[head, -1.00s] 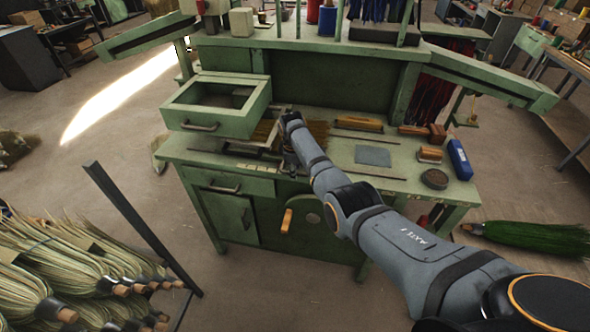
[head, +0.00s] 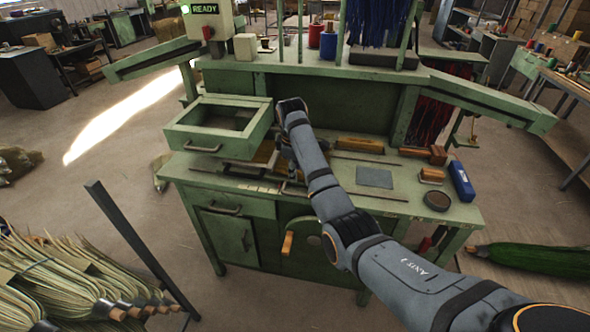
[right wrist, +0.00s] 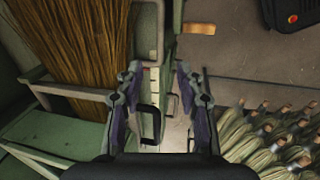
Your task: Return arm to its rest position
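My right arm reaches from the lower right over the green workbench (head: 400,200). Its wrist is raised above the worktop, beside the open drawer-like tray (head: 190,140). My right gripper (head: 287,160) points down there and is small and partly hidden by the arm. In the right wrist view my right gripper (right wrist: 158,70) has its two fingers apart with nothing held between them. Brown broom bristles (right wrist: 75,45) lie to the left of the fingers, apart from them. A dark drawer handle (right wrist: 150,125) shows below, between the fingers. My left gripper is in no view.
An orange-handled crank (head: 287,243) sticks out of the bench front. A brush block (head: 432,175), a blue box (head: 461,182) and a round tin (head: 437,201) stand on the right of the worktop. Bundled straw brooms (head: 70,280) fill the lower left. Floor between is clear.

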